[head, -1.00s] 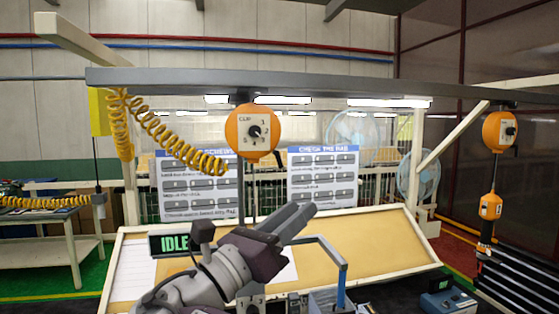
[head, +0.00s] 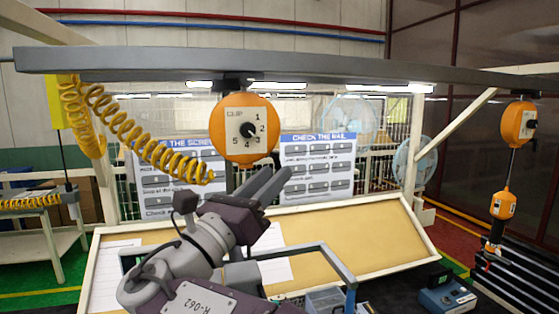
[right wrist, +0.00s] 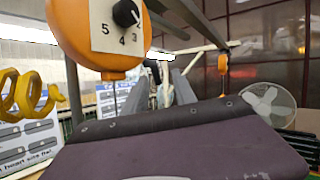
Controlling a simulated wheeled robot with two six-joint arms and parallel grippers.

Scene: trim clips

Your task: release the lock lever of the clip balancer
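The clip balancer (head: 245,130) is a round orange housing hanging from the grey overhead beam, with a white plate, a black dial and numbers. It also fills the upper left of the right wrist view (right wrist: 75,42). A small dark part (head: 276,156) sticks out at its lower right edge; I cannot tell for sure that it is the lock lever. My right gripper (head: 277,174) points up just below and right of the housing, apparently not touching it. My left gripper is not in view.
The beam (head: 330,68) runs across above. A coiled yellow hose (head: 140,135) hangs left of the balancer. A second orange balancer (head: 518,124) hangs at the right. Below are a tilted tan board (head: 350,235) and a blue-grey tube frame (head: 335,268).

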